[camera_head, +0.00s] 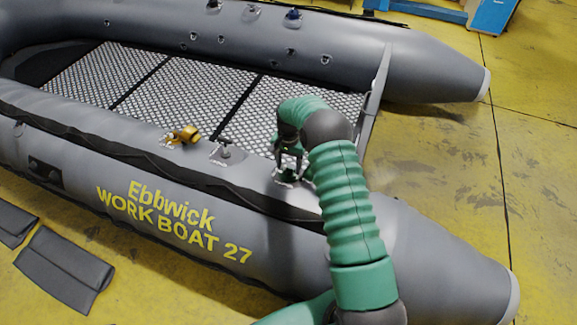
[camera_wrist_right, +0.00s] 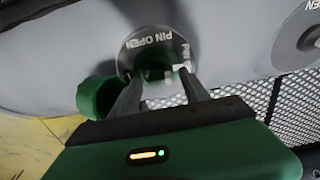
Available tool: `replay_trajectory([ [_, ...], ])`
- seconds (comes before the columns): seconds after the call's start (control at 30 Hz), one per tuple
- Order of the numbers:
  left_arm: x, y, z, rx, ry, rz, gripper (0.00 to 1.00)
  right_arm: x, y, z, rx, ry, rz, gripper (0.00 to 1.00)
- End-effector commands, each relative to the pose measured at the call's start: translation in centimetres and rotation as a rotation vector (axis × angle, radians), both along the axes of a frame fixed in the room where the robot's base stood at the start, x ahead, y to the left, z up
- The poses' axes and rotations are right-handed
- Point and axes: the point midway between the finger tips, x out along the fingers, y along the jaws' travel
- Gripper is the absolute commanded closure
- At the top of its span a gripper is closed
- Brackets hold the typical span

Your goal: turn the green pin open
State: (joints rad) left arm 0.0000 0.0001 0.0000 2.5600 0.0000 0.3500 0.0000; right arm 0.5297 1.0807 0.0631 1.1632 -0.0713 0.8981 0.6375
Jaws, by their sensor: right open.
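The green pin (camera_wrist_right: 154,66) sits in a round grey valve plate (camera_wrist_right: 140,45) lettered "PIN OPEN", in the right wrist view. A green cap (camera_wrist_right: 97,97) hangs beside the valve on the left. My right gripper (camera_wrist_right: 158,82) is open, with its two dark fingers reaching to either side of the pin. I cannot tell whether they touch it. In the head view the right gripper (camera_head: 288,165) points down at this valve on the near tube of the grey boat (camera_head: 430,235), and mostly hides the pin. My left gripper is not in view.
To the left on the same tube are a valve with an orange cap (camera_head: 187,134) and a grey valve (camera_head: 224,153). More valves, one blue (camera_head: 293,14), sit on the far tube. Dark grey pads (camera_head: 65,270) lie on the yellow floor. Open floor (camera_head: 440,160) shows beyond the stern.

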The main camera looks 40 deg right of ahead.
Motion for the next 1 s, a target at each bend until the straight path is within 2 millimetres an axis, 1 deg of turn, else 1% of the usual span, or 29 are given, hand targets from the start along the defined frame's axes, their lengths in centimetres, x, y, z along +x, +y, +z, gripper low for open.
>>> replay_trajectory([
  [0.1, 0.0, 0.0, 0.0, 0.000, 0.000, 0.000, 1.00, 0.0, 0.0, 0.0, 0.000, 0.000, 0.000, 0.46],
  [0.13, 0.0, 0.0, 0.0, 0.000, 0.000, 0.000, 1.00, 0.0, 0.0, 0.0, 0.000, 0.000, 0.000, 0.49],
  [0.5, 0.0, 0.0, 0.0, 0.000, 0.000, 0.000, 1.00, 0.0, 0.0, 0.0, 0.000, 0.000, 0.001, 0.97],
  [0.53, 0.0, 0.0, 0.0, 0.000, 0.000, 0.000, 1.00, 0.0, 0.0, 0.0, 0.000, 0.000, 0.001, 1.00],
  [0.77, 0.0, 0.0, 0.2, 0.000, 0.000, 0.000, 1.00, 0.0, 0.0, 0.1, 0.001, 0.000, 0.008, 1.00],
  [1.0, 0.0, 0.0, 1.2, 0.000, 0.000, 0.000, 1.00, -0.1, 0.0, 0.3, 0.008, -0.013, 0.078, 1.00],
])
